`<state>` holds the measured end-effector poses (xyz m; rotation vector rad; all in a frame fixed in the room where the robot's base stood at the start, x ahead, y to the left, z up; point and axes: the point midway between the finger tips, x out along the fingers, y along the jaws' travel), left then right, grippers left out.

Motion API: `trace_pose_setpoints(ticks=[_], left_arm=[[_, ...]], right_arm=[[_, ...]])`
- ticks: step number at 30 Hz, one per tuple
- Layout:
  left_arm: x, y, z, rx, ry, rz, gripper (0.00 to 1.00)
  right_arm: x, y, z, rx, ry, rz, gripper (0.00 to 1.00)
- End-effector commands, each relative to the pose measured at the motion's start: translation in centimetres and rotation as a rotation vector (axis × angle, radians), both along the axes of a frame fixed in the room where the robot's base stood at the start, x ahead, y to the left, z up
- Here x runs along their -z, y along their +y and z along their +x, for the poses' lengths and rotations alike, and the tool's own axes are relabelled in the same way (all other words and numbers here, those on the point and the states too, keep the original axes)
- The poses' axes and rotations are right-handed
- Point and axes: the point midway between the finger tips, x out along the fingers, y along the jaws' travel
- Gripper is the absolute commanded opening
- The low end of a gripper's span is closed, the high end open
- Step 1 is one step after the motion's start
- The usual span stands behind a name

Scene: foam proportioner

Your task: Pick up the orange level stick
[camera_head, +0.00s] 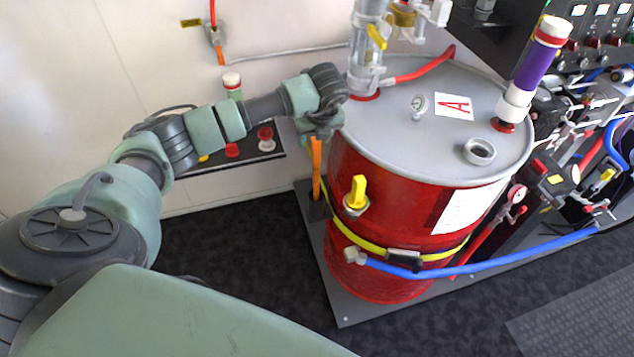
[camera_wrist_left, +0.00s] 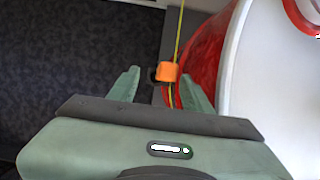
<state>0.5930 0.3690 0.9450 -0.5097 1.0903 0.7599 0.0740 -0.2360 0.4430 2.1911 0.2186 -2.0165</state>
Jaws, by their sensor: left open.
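The orange level stick (camera_head: 316,168) stands upright beside the left side of the red drum (camera_head: 385,225), with its lower end in a dark holder on the base plate. My left gripper (camera_head: 318,132) is above it at the drum's upper left edge and hides the stick's top in the head view. In the left wrist view the orange top of the stick (camera_wrist_left: 167,72) shows between the two open fingers (camera_wrist_left: 158,88), seen nearly end on. I cannot tell whether either finger touches it. My right gripper is not in view.
The drum's grey lid (camera_head: 440,130) carries a clear pipe, a gauge and an open port (camera_head: 479,151). A yellow-handled valve (camera_head: 357,193) and a blue hose (camera_head: 480,266) are on the drum's front. A control panel stands at the right. Dark floor (camera_head: 240,260) is free at left.

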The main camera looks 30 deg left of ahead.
Motion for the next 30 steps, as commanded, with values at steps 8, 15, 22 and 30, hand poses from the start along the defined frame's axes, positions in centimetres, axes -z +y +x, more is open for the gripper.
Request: trace_pose_setpoints(ticks=[8,15,22,30], left_arm=[[3.4,0.6,1.2,0.000,0.004,-0.001,0.49],[4.1,0.7,1.4,0.002,0.001,-0.002,0.49],[4.1,0.7,1.4,0.002,0.001,-0.002,0.05],[4.1,0.7,1.4,0.002,0.001,-0.002,0.00]], right_arm=[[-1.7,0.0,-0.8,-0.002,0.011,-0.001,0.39],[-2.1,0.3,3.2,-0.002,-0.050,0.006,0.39],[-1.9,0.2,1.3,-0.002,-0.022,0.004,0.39],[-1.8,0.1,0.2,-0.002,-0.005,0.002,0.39]])
